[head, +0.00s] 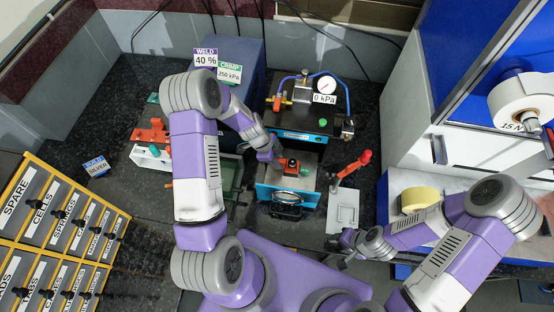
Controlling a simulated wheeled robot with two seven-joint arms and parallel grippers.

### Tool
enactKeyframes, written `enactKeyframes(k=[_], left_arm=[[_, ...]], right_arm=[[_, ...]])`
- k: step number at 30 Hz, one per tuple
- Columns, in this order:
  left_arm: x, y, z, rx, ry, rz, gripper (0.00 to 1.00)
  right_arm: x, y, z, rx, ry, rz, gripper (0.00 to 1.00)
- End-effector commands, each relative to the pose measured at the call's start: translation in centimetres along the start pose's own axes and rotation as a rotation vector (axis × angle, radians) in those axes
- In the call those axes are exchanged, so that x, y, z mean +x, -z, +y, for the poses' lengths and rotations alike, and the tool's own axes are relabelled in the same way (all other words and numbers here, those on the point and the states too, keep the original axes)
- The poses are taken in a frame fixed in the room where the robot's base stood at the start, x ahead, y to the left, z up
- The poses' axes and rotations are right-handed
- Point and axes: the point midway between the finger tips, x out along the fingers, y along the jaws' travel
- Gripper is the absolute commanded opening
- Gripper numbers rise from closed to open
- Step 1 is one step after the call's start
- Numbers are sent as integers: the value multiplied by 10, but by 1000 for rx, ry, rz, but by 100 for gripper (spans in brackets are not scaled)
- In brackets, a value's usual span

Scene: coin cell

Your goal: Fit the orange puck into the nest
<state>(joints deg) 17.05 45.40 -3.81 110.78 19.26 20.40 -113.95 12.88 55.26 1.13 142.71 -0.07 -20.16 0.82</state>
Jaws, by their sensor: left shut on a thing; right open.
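My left gripper (277,161) reaches in from the left to the blue-sided station (264,190) at the centre. It is shut on the orange puck (291,163), a small orange piece with a dark part, over the grey top of that station. The nest is not clearly seen; the puck and the gripper cover part of that area. I cannot tell whether the puck touches the station or hangs just above it. My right gripper (343,250) is open and empty, low at the right of centre, below a light grey plate (343,212).
Behind stands a black unit with a gauge (325,86) reading 0 kPa. A red lever (354,164) rises right of the station. A rack with orange-red parts (152,135) stands left, labelled drawers (60,220) lower left, a yellow tape roll (420,198) right.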

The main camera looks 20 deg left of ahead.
Motion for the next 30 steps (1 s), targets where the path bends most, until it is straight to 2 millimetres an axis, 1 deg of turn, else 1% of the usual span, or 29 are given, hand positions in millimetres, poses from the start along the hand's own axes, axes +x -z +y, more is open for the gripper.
enactKeyframes(k=[7, 16, 30], left_arm=[[0, 0, 0, 0, 0, 0, 8], [0, 0, 0, 0, 1, 0, 8], [0, 0, 0, 0, 0, 0, 8]], right_arm=[[1, 0, 0, 0, 0, 0, 43], [8, 0, 3, 0, 0, 0, 43], [7, 0, 3, 0, 0, 0, 43]])
